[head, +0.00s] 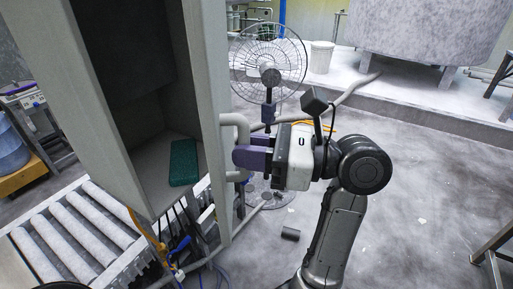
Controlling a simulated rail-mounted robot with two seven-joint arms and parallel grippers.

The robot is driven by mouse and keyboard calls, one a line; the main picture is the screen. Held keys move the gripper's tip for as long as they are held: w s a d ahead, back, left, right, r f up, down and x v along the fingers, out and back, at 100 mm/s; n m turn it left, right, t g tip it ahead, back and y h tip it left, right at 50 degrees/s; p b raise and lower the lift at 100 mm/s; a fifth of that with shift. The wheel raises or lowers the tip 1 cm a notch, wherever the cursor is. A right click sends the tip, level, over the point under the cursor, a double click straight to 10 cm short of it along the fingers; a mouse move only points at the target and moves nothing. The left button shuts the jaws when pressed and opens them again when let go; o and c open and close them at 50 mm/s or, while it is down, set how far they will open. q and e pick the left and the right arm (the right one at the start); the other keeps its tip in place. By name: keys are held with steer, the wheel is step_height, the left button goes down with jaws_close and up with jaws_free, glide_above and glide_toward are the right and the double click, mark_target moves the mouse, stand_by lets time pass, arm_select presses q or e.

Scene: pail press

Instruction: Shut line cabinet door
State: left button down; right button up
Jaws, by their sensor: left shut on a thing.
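A grey cabinet (70,95) stands at the left of the head view with its front open and its dark inside showing. Its door (212,90) stands open and is seen nearly edge-on at the right of the opening. A pale bar handle (241,122) sticks out from the door's right face. My left gripper (243,155), with purple fingers, is shut on this handle, partly hiding it. My right gripper is not in view.
A green block (184,162) lies inside on the cabinet floor. A roller conveyor (75,230) runs below at the left. A standing fan (268,75) is behind the gripper. A small grey cylinder (290,233) lies on the floor, which is mostly open to the right.

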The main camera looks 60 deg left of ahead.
arm_select(q)
steer(key=shift+s+d+x, duration=0.15)
steer(key=shift+x, duration=0.8)
steer(key=shift+s+d+x, duration=0.15)
steer(key=shift+x, duration=0.8)
steer(key=shift+s+d+x, duration=0.15)
steer(key=shift+d+x, duration=0.05)
steer(key=shift+x, duration=0.75)
steer(key=c, duration=1)
jaws_free()
steer(key=shift+o, duration=0.2)
steer(key=shift+d, duration=0.1)
steer(key=shift+w+d, duration=0.15)
steer(key=shift+w, duration=0.1)
steer(key=p, duration=0.3)
glide_toward(223, 153)
steer(key=shift+v, duration=0.9)
